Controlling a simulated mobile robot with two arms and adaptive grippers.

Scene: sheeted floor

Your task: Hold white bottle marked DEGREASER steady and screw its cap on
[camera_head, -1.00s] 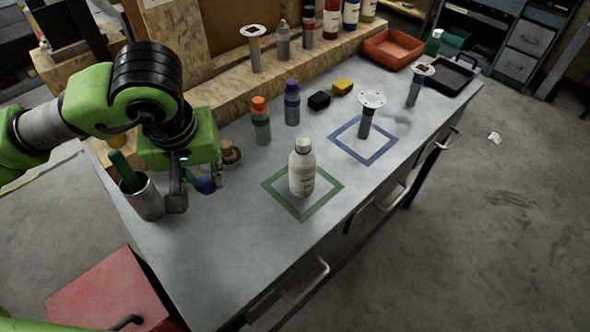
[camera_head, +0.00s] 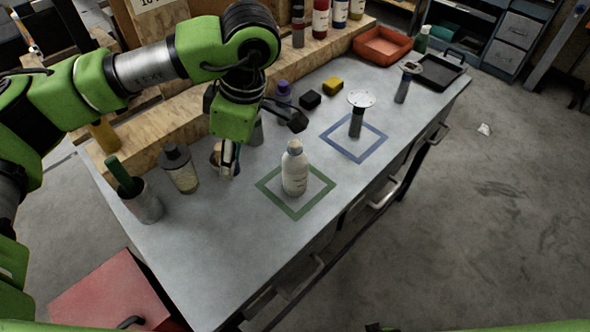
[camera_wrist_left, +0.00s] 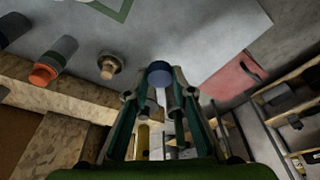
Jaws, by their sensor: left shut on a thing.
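The white bottle (camera_head: 295,172) stands upright inside the green square outline (camera_head: 297,212) on the grey bench. Its label is too small to read. My left gripper (camera_head: 229,172) points down over the bench, left of the bottle and apart from it. It is shut on a small round blue cap (camera_wrist_left: 158,74), which shows between the fingertips in the left wrist view. In the head view the cap is mostly hidden behind the fingers. My right gripper is not in view.
A metal cup (camera_head: 146,207) and a dark-topped bottle (camera_head: 181,172) stand left of my gripper. A brown knob-like object (camera_wrist_left: 108,65) is nearby. A blue square outline (camera_head: 375,155) holds a disc-topped post (camera_head: 357,122). The bench front is clear.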

